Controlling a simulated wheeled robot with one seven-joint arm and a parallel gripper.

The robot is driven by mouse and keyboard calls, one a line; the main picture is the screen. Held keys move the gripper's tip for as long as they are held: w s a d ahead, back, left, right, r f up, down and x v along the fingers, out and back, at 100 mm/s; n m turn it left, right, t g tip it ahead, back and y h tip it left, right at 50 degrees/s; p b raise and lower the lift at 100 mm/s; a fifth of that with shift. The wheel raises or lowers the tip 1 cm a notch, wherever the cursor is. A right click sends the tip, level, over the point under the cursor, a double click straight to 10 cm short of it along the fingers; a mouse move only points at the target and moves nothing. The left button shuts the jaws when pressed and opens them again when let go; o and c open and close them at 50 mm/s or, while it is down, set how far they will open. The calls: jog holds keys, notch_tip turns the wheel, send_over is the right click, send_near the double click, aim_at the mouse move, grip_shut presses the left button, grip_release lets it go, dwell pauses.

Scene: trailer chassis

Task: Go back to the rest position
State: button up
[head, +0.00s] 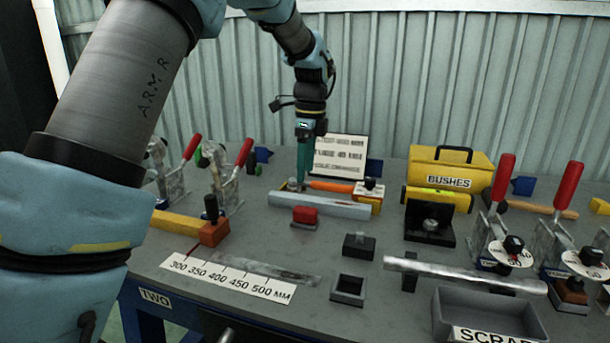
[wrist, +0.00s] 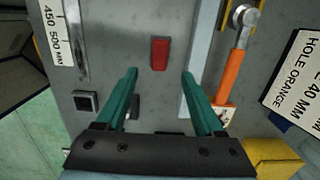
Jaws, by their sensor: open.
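My gripper (head: 303,176) points down over the middle of the bench in the head view, close to the long light-grey bar (head: 335,207). Its two teal fingers stand apart in the wrist view (wrist: 160,76), with nothing held between them. A red block (wrist: 160,54) lies on the bench beyond the fingertips; it also shows in the head view (head: 304,215), in front of the bar. The grey bar (wrist: 201,55) runs past the right finger. I cannot tell the exact height of the fingertips above the bench.
An orange-handled tool (head: 330,186) and a lettered card (head: 340,157) are near my gripper. The yellow BUSHES box (head: 450,172), red-handled clamps (head: 568,190) and SCRAP tray (head: 450,305) stand to the right. More clamps (head: 233,175) stand left. A corrugated wall (head: 400,80) closes the back.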

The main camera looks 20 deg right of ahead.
dwell(0.4)
jog(key=a+n+p, duration=0.2)
jog(key=a+n, duration=1)
jog(key=a, duration=0.9)
jog(key=s+a+f+n+p, duration=0.1)
jog(key=s+a+n, duration=0.4)
jog(key=a, duration=0.3)
jog(key=s+a+f+n+t, duration=0.1)
jog(key=s+a+f+n, duration=0.1)
jog(key=s+a+n, duration=0.3)
jog(key=a+n, duration=0.2)
jog(key=n, duration=0.1)
jog(key=shift+s+a+f+h+p, duration=0.15)
jog(key=shift+s+a+h+p, duration=0.25)
